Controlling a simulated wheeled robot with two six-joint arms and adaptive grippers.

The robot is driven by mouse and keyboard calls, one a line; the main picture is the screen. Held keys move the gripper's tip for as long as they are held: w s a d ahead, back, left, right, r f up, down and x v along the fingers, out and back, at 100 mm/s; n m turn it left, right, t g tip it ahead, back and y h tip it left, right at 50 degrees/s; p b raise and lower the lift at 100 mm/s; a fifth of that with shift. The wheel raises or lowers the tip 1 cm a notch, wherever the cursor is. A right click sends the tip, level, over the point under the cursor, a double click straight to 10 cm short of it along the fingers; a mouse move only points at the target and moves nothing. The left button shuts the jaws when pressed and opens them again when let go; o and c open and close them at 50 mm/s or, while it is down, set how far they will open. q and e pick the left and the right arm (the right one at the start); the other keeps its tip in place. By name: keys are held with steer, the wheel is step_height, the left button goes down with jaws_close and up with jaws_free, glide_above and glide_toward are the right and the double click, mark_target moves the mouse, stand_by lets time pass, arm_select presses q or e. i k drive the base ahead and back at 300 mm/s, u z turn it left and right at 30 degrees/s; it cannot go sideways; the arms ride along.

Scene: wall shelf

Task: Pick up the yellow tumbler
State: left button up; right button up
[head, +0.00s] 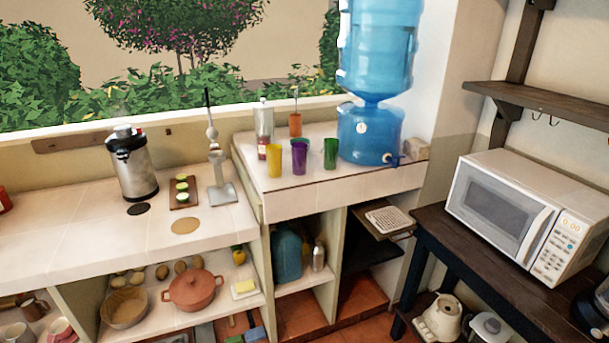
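The yellow tumbler (274,161) stands upright on the white tiled counter, to the left of a purple tumbler (299,158) and a green tumbler (330,153). It is at the front left of this group, with a small gap to the purple one. A bottle stands just behind it. Neither of my grippers shows in the head view, so their state and distance from the tumbler are hidden.
A large blue water dispenser (371,133) stands right of the tumblers. An orange cup (295,124) is behind them. A microwave (520,214) sits on a dark table at right. The counter front is clear.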

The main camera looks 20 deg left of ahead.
mark_target(273, 151)
steer(key=z, duration=0.6)
steer(key=i, duration=1.6)
steer(key=u, duration=0.5)
